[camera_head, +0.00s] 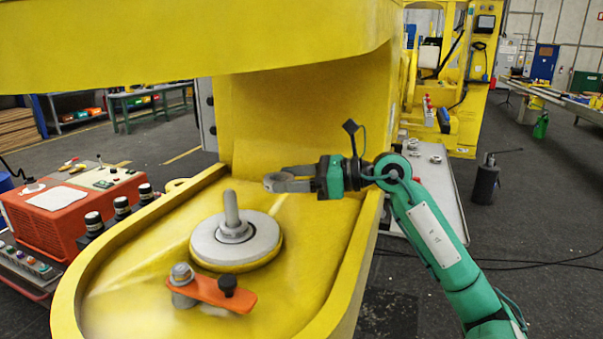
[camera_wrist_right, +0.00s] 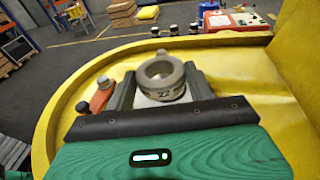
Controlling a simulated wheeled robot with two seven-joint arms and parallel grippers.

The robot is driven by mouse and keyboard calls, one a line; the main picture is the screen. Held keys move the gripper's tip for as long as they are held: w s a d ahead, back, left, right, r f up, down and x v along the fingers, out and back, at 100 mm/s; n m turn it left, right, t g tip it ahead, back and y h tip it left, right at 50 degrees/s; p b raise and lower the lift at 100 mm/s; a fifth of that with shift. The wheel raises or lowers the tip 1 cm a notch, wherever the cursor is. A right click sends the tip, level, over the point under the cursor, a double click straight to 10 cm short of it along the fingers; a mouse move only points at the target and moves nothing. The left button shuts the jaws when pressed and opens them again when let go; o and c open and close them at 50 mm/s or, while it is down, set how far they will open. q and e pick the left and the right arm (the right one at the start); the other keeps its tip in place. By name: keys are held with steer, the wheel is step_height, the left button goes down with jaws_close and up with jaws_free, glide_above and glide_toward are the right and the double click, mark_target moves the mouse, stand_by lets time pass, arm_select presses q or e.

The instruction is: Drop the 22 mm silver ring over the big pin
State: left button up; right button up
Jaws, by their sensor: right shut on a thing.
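The silver ring (camera_wrist_right: 160,80), marked 22, is held flat between the fingers of my right gripper (camera_wrist_right: 161,90) in the right wrist view. In the head view the right gripper (camera_head: 285,181) is shut on the ring, up and to the right of the big pin (camera_head: 231,210). The big pin stands upright from a round grey disc (camera_head: 262,240) on the yellow boom part (camera_head: 310,255). No ring of this kind is seen on the pin's upper part. The gap between ring and pin shows, but its depth cannot be told. My left gripper is not in view.
An orange lever (camera_head: 215,292) with a bolt (camera_head: 182,275) lies in front of the disc. A yellow beam (camera_head: 190,40) hangs above, and a yellow wall (camera_head: 300,120) stands behind. A red box (camera_head: 70,205) is at left. A grey bench with small parts (camera_head: 440,185) is at right.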

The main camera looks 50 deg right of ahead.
mark_target(234, 192)
steer(key=p+x, duration=0.1)
steer(key=x, duration=0.2)
steer(key=f+p+x, duration=0.1)
steer(key=p+x, duration=0.1)
steer(key=x, duration=0.2)
steer(key=p+x, duration=0.1)
steer(key=x, duration=0.3)
steer(key=shift+f+p, duration=0.3)
steer(key=shift+f, duration=0.1)
stand_by(0.7)
steer(key=o, duration=1.3)
steer(key=shift+f, duration=0.15)
